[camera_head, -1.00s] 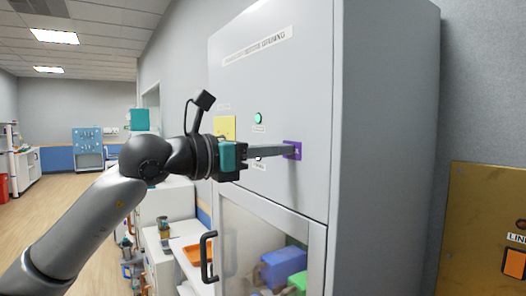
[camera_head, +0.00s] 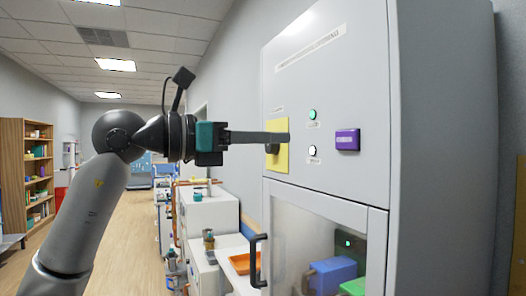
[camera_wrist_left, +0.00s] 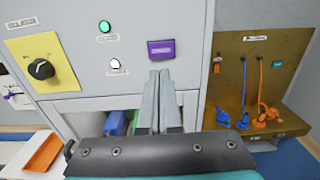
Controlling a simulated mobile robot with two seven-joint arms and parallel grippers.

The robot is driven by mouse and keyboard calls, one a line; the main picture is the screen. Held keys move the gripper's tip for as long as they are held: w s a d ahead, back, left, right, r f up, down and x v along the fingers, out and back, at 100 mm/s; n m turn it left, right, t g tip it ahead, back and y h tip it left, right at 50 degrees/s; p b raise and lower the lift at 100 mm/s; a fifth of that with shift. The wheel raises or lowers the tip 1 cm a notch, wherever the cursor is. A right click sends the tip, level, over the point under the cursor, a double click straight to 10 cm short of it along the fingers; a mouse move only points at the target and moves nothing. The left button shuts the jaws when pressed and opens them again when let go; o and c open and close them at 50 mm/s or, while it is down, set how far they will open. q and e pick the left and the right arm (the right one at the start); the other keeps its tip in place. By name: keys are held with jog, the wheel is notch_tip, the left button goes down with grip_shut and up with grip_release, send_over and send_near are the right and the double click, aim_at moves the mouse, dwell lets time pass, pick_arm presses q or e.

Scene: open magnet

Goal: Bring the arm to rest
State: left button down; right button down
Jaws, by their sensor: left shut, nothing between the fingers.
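My left gripper (camera_head: 288,137) reaches in from the left in the head view, its long grey fingers shut and empty. The fingers overlap the yellow plate with the black knob (camera_head: 272,148) in the picture. In the wrist view the fingertips (camera_wrist_left: 160,72) point at the cabinet just below a purple button (camera_wrist_left: 161,49). In the head view the purple button (camera_head: 347,140) is right of the fingertips and uncovered, with a visible gap. My right gripper is not in view.
The grey cabinet (camera_head: 345,75) carries a lit green lamp (camera_head: 312,115) and a white lamp (camera_head: 312,151). Below is a glass door with a black handle (camera_head: 258,260). Open floor (camera_head: 125,235) lies behind the arm.

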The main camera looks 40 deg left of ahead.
pick_arm(q)
jog(key=shift+s+a, duration=0.25)
jog(key=shift+s, duration=0.4)
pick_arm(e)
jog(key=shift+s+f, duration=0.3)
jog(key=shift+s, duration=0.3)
